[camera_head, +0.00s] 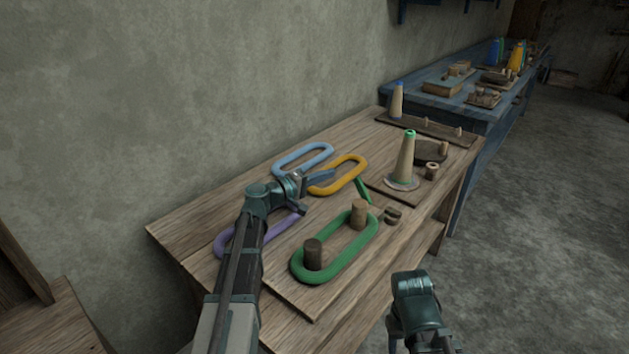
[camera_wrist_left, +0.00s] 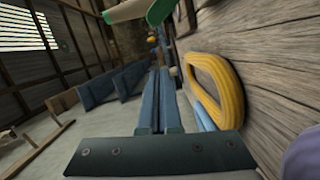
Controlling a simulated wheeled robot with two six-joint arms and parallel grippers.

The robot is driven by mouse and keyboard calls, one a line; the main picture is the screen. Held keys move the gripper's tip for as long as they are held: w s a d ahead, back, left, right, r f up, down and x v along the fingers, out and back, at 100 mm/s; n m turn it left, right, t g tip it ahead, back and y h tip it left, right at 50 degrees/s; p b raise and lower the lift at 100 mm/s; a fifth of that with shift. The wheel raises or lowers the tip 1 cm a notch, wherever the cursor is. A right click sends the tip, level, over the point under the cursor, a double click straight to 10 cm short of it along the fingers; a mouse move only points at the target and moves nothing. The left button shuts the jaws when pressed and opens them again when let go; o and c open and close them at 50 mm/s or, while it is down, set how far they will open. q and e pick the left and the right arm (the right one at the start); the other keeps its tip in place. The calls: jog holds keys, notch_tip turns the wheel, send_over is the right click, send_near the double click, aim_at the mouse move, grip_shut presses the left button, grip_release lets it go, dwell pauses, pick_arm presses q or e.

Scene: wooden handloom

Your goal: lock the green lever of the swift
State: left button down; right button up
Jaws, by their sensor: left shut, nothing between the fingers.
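The swift's green lever (camera_head: 363,190) is a short green bar standing beyond the green loop, near the orange loop. The swift carries a green oval loop (camera_head: 303,273) of yarn around two wooden pegs (camera_head: 359,213). My left gripper (camera_head: 331,176) is shut and empty, pointing right over the orange loop (camera_head: 354,161), left of and apart from the lever. In the left wrist view the shut fingers (camera_wrist_left: 160,78) point ahead.
Blue (camera_head: 283,160) and purple (camera_head: 222,243) loops lie on the wooden table (camera_head: 185,225) beside my left arm. A cone with a green top (camera_head: 405,160) stands to the right. A blue bench (camera_head: 432,98) is behind. Floor right of the table is clear.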

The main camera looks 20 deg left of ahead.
aim_at(363, 192)
pick_arm(q)
jog(key=shift+w+d+f, duration=0.2)
jog(key=shift+w+d, duration=0.75)
jog(key=shift+d, duration=0.15)
jog(key=shift+s+d+f+b, duration=0.1)
jog(key=shift+s+d+b, duration=0.2)
jog(key=shift+d, duration=0.45)
jog(key=shift+s+d+f+b, duration=0.1)
jog(key=shift+s+d, duration=0.3)
jog(key=shift+d, duration=0.3)
jog(key=shift+d+r+m+p, duration=0.2)
jog(key=shift+r+m+p, duration=0.1)
jog(key=shift+p, duration=0.1)
